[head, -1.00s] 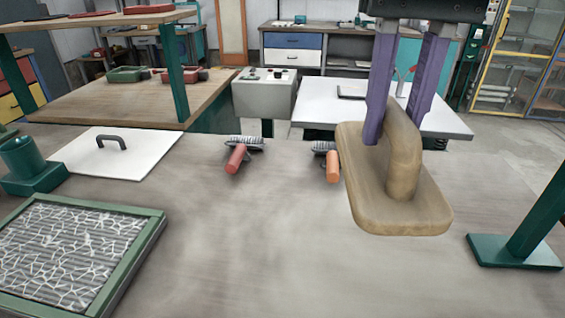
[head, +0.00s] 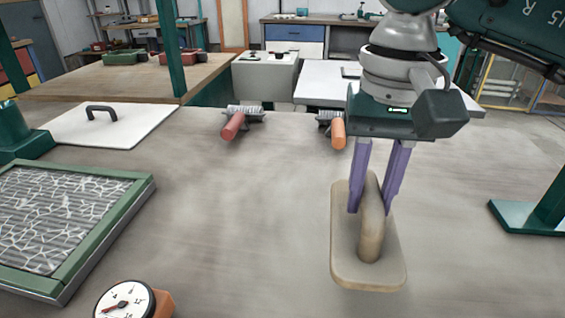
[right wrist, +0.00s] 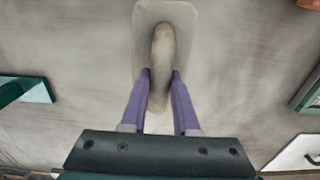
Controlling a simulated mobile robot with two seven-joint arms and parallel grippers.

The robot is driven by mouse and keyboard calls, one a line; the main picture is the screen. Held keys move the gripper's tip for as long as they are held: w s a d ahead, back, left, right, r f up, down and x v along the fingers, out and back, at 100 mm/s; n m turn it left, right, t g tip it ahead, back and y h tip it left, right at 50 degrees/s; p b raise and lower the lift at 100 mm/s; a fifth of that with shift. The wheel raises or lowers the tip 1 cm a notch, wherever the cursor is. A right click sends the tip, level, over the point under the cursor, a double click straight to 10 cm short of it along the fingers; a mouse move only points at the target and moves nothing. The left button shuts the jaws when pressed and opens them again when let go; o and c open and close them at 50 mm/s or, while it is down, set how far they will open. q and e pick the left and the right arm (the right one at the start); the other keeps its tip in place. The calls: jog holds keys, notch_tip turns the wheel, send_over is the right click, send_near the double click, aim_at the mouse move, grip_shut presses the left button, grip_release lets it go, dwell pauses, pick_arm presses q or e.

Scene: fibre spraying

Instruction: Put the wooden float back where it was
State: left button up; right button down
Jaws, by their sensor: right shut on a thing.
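The wooden float (head: 345,262), a tan board with a raised handle, is at the right of the middle of the workbench in the head view. My right gripper (head: 371,205) has its purple fingers on both sides of the handle and is shut on it. The board looks level and low over the bench; I cannot tell whether it touches. In the right wrist view the float (right wrist: 180,15) lies beyond the fingers of my right gripper (right wrist: 161,75). My left gripper is not in view.
Two rollers, red-handled (head: 233,126) and orange-handled (head: 338,132), lie behind the float. A green-framed mesh panel (head: 110,235) is at left, a gauge (head: 125,300) at the front, a white lid (head: 100,135) at back left, a green post base (head: 530,216) at right. The middle bench is clear.

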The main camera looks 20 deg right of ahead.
aim_at(362, 227)
jog(key=shift+f, duration=2.75)
jog(key=shift+f, duration=0.1)
jog(key=c, duration=0.7)
grip_release()
jog(key=shift+o, duration=0.2)
